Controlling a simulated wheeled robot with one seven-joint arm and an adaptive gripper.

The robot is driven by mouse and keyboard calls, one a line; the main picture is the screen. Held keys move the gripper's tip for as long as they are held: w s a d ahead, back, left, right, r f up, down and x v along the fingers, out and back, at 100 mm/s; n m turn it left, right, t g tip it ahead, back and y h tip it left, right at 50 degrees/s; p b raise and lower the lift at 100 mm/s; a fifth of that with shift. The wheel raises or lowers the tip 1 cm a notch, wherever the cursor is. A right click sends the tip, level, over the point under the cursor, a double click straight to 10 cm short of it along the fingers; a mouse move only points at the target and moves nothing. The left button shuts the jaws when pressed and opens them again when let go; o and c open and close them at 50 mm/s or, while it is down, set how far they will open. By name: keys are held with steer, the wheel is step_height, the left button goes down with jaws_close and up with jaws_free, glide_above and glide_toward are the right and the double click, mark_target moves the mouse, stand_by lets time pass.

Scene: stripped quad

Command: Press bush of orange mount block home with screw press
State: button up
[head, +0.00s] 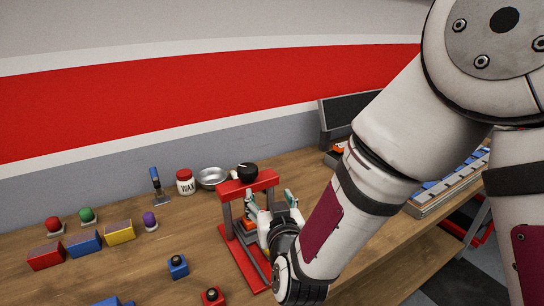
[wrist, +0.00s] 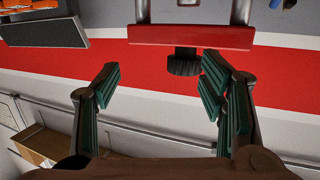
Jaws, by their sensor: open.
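The red screw press (head: 265,180) stands on the bench, with a black knob (head: 247,170) on top of its crossbar. An orange block (head: 249,224) sits inside the press frame, partly hidden; its bush cannot be made out. In the wrist view the red crossbar (wrist: 190,36) and the black knob (wrist: 184,64) lie beyond the fingertips. The knob is close to the right finger of my gripper (wrist: 158,80), and nothing is held.
Red (head: 46,256), blue (head: 85,243) and yellow (head: 119,231) boxes stand at left. A wax jar (head: 185,182) and metal bowl (head: 211,178) stand behind the press. A dark-screened unit (head: 350,112) stands at back right.

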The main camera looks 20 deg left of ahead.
steer(key=t+p, duration=0.2)
glide_toward(248, 177)
steer(key=shift+m, duration=0.3)
steer(key=x, duration=1.2)
steer(key=shift+w+a, duration=0.15)
steer(key=shift+w, duration=0.1)
steer(key=c, duration=1.2)
